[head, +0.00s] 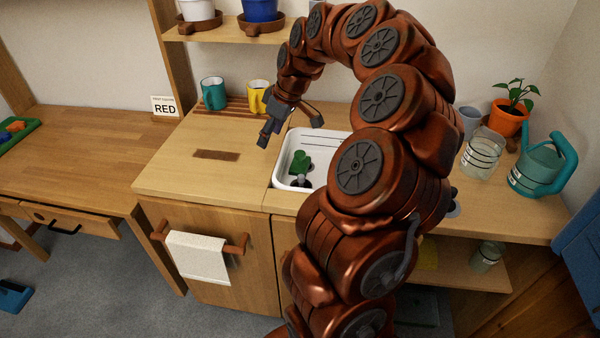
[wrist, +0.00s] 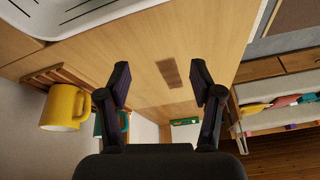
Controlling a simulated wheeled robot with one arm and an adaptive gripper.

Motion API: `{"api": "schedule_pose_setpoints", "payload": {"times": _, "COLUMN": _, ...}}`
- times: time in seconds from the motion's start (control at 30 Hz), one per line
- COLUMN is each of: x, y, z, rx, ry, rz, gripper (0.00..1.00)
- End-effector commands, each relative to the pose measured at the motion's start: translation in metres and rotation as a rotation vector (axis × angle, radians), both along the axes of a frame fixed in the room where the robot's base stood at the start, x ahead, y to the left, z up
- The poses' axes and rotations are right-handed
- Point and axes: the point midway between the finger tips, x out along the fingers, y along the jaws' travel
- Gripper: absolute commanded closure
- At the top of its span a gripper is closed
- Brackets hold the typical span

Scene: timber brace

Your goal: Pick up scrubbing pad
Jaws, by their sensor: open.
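My gripper (head: 290,131) is open and empty above the counter, close to the left edge of the white sink. I cannot pick out a scrubbing pad for certain. A flat brown rectangle (head: 216,155) lies on the counter left of the gripper; it also shows beyond the fingers in the wrist view (wrist: 169,72). I cannot tell whether it is a pad or a mark.
A teal mug (head: 213,93) and a yellow mug (head: 259,96) stand on a slatted rack behind. A glass jar (head: 481,155), teal watering can (head: 541,167) and orange plant pot (head: 509,118) stand at right. The counter's left part is mostly clear.

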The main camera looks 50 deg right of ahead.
Motion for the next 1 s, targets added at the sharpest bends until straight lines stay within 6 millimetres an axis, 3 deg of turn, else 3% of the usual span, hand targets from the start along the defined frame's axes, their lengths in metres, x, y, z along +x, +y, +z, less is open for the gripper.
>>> {"api": "schedule_pose_setpoints", "payload": {"times": 0.03, "x": -0.001, "y": -0.029, "z": -0.022, "rx": -0.003, "ry": -0.009, "rz": -0.028, "gripper": 0.35}}
{"api": "schedule_pose_setpoints", "payload": {"times": 0.1, "x": -0.004, "y": -0.06, "z": -0.037, "rx": -0.019, "ry": -0.02, "rz": -0.046, "gripper": 0.35}}
{"api": "schedule_pose_setpoints", "payload": {"times": 0.2, "x": -0.012, "y": -0.093, "z": -0.056, "rx": -0.034, "ry": -0.028, "rz": -0.071, "gripper": 0.35}}
{"api": "schedule_pose_setpoints", "payload": {"times": 0.3, "x": -0.018, "y": -0.113, "z": -0.066, "rx": -0.046, "ry": -0.032, "rz": -0.086, "gripper": 0.35}}
{"api": "schedule_pose_setpoints", "payload": {"times": 0.47, "x": -0.018, "y": -0.121, "z": -0.077, "rx": -0.052, "ry": -0.034, "rz": -0.091, "gripper": 0.35}}
{"api": "schedule_pose_setpoints", "payload": {"times": 0.77, "x": -0.01, "y": -0.117, "z": -0.098, "rx": -0.051, "ry": -0.031, "rz": -0.09, "gripper": 0.35}}
{"api": "schedule_pose_setpoints", "payload": {"times": 1.0, "x": -0.004, "y": -0.11, "z": -0.127, "rx": -0.05, "ry": -0.029, "rz": -0.089, "gripper": 0.35}}
